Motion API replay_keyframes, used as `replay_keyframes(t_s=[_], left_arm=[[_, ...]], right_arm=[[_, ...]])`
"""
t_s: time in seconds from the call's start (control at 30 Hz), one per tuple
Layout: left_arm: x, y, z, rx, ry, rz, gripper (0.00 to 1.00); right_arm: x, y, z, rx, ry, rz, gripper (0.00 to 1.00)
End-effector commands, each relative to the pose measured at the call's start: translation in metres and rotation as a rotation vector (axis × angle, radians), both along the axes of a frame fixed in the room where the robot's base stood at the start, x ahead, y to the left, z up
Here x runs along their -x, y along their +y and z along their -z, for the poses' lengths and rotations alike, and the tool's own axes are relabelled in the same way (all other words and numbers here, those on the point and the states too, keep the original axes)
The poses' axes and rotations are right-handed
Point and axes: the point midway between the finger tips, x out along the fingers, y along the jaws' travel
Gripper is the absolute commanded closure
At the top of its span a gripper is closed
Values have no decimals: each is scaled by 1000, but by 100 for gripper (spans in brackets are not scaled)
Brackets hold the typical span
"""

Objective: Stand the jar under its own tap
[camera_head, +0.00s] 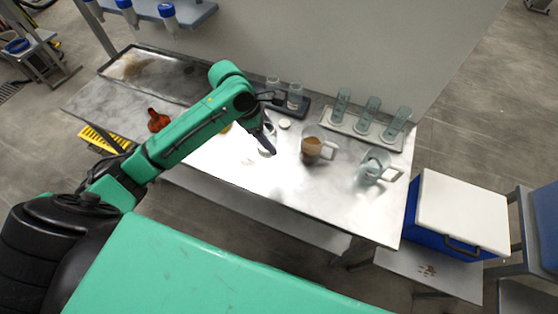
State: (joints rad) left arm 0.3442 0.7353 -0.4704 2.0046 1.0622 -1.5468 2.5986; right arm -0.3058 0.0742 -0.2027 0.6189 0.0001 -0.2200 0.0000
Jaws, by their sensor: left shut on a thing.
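My left gripper (266,132) is over the middle of the metal table, pointing down from the raised green wrist. It is shut on a small pale, clear-looking thing (268,146), likely a jar, mostly hidden by the dark fingers. Two clear jars (295,96) stand on a dark tray at the table's back, just behind the gripper. Blue-capped vessels (167,14) hang from a grey shelf (190,17) at the upper left; I cannot make out individual taps. My right gripper is out of view.
A jug with brown liquid (312,149) and a clear jug (372,167) stand right of the gripper. Clear cylinders (370,115) stand in a pale rack behind them. An orange-brown object (157,121) and a stained metal tray (140,68) are at left. The table's front middle is clear.

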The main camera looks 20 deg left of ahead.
Motion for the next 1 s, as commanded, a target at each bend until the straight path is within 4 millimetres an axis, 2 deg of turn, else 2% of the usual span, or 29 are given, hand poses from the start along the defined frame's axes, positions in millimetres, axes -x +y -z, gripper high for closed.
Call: replay_keyframes(t_s=[0.1,0.2,0.5,0.6,0.87,0.9,0.97,1.0], left_arm=[[2,0,39,-1,7,0,86],[1,-1,68,0,3,1,86],[0,-1,122,0,1,3,86],[0,0,130,0,-1,3,86],[0,-1,132,1,-1,3,86],[0,-1,132,0,-2,4,24],[0,-1,132,0,-2,4,1],[0,-1,132,0,-2,4,1]], right_arm=[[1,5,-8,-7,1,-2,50],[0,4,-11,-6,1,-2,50],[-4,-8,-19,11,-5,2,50],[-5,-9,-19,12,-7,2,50],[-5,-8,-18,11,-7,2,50],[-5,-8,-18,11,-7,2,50],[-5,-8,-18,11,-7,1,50],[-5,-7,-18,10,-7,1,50]])
